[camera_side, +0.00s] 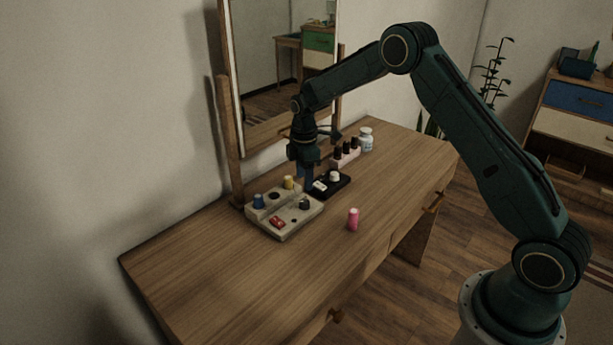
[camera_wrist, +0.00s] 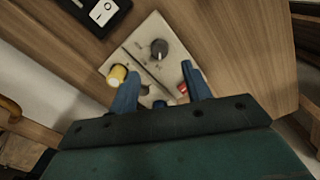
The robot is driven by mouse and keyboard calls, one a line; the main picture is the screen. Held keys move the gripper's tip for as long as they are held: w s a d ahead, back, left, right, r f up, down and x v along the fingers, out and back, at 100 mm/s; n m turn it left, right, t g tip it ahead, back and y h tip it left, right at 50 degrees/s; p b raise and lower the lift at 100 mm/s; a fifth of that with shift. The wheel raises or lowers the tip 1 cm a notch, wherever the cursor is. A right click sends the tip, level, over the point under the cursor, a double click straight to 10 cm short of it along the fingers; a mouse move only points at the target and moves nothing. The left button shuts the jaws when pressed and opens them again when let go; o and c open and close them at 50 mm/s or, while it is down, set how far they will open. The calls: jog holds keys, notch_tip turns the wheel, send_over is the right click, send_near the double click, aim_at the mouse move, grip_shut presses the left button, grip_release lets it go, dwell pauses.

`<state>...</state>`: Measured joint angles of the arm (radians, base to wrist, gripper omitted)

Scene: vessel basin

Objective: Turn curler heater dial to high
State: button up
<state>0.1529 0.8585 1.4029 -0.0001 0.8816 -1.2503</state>
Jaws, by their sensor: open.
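The curler heater (camera_side: 285,228) is a cream box on the wooden tabletop. It carries a dark dial (camera_side: 304,204), a red switch (camera_side: 277,222), a blue curler (camera_side: 258,201) and a yellow curler (camera_side: 289,183). In the wrist view the dial (camera_wrist: 159,48) has a light pointer mark, but its setting is too small to read. My gripper (camera_side: 308,184) points down above the far side of the heater, near the black unit. In the wrist view my gripper (camera_wrist: 161,72) is open, with blue fingers apart and nothing between them. The dial appears beyond the fingertips, not touched.
A black unit (camera_side: 340,184) with a white knob and white switch stands beside the heater. Behind it are a rack of dark bottles (camera_side: 346,154) and a white jar (camera_side: 366,139). A pink bottle (camera_side: 353,219) stands in front. A mirror (camera_side: 280,75) rises behind. The near left tabletop is clear.

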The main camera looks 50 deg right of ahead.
aim_at(305, 201)
jog(key=shift+f, duration=4)
jog(key=shift+c, duration=0.5)
jog(key=c, duration=0.9)
